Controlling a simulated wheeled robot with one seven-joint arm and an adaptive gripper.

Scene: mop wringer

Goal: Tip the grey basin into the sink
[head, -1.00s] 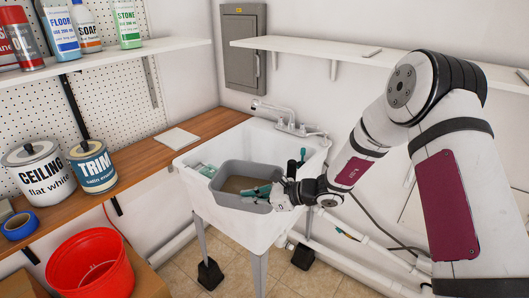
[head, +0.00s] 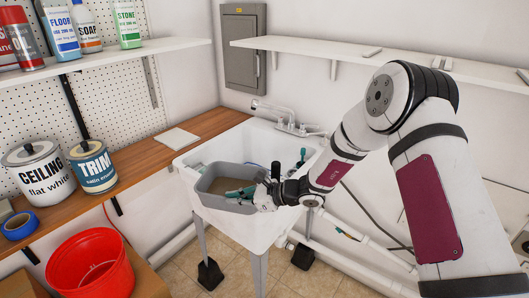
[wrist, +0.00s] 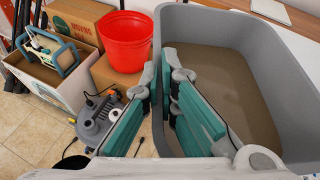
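The grey basin (head: 217,200) is over the left part of the white sink (head: 262,226) in the head view, with brownish liquid in it. Its near left side overlaps the sink's left rim. My gripper (head: 248,192) is at the basin's right side. In the wrist view, the gripper's teal fingers (wrist: 165,88) straddle the basin's wall (wrist: 235,28), one outside and one inside, and pinch its rim. The liquid looks flat in the wrist view. The basin's underside is hidden, so I cannot tell if it touches the sink.
A faucet (head: 298,126) stands at the sink's back. A wooden counter (head: 150,155) with paint cans adjoins on the left. A red bucket (head: 90,265) stands lower left. A white shelf (head: 340,55) runs along the back wall.

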